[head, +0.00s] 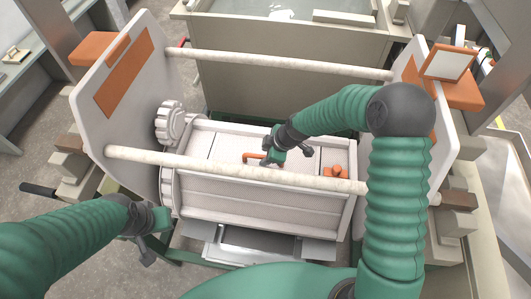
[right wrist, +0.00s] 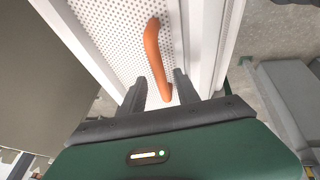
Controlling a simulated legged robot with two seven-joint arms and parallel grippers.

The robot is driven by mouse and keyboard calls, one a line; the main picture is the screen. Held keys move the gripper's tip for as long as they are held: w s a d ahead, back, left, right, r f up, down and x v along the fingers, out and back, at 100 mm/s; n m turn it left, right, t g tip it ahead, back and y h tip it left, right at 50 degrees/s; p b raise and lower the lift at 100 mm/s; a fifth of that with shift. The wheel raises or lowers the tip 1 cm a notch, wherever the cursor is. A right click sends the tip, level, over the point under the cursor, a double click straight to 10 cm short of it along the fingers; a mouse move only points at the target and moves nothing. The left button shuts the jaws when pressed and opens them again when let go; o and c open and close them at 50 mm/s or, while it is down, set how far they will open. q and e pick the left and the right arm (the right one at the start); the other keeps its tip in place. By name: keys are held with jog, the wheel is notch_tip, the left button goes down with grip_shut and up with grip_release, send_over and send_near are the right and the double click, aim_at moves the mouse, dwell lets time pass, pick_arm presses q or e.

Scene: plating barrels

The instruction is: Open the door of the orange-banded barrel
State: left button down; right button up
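The orange-banded barrel (head: 250,200) is a pale trough-like drum between two end plates with orange patches. Its perforated door (head: 228,150) faces up and looks closed. An orange handle (head: 252,157) stands on the door, and it also shows in the right wrist view (right wrist: 155,58). A small orange latch (head: 334,173) sits at the door's right end. My right gripper (head: 266,158) is at the handle; in the right wrist view its two fingers (right wrist: 160,92) are apart, with the handle's near end between them. I see no firm contact. My left gripper (head: 150,240) is low at the left, outside the barrel; its fingers are unclear.
Two pale bars (head: 270,65) (head: 230,170) run between the end plates, one behind the door and one in front. A white gear (head: 169,122) is at the barrel's left end. A large tank (head: 290,50) stands behind. Grey floor is free at the left.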

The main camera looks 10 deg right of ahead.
jog(key=shift+a+f, duration=0.15)
jog(key=shift+f, duration=0.05)
jog(key=shift+c, duration=0.4)
jog(key=shift+d, duration=0.2)
jog(key=c, duration=0.5)
grip_shut()
